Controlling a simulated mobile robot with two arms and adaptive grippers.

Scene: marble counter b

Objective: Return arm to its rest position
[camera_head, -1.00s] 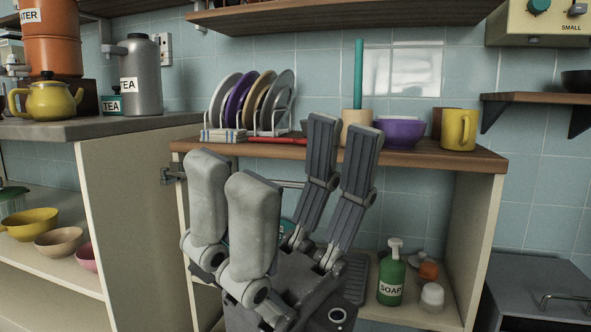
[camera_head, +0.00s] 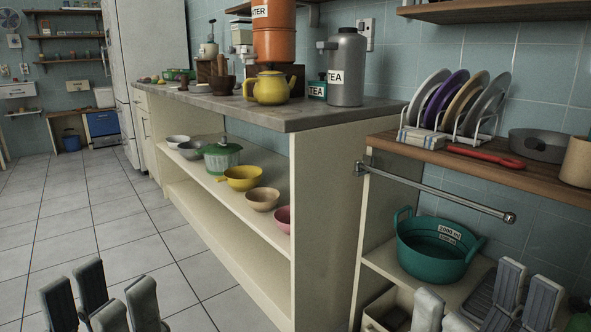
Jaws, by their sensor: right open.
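My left gripper (camera_head: 100,300) shows at the bottom left, over the tiled floor. Its finger pairs stand apart with nothing seen between them, and its base is cut off by the frame's edge. My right gripper (camera_head: 484,304) shows at the bottom right, in front of the lower shelf of the right-hand unit. Its fingers point up, are spread apart and hold nothing. Its base and most of its arm are out of frame.
Near the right gripper are a teal tub (camera_head: 436,246), a metal rail (camera_head: 440,193) and a wooden shelf (camera_head: 540,177) with a plate rack (camera_head: 459,139). The counter (camera_head: 300,117) holds a yellow teapot (camera_head: 269,88) and grey canister (camera_head: 347,70). The floor (camera_head: 75,215) is open on the left.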

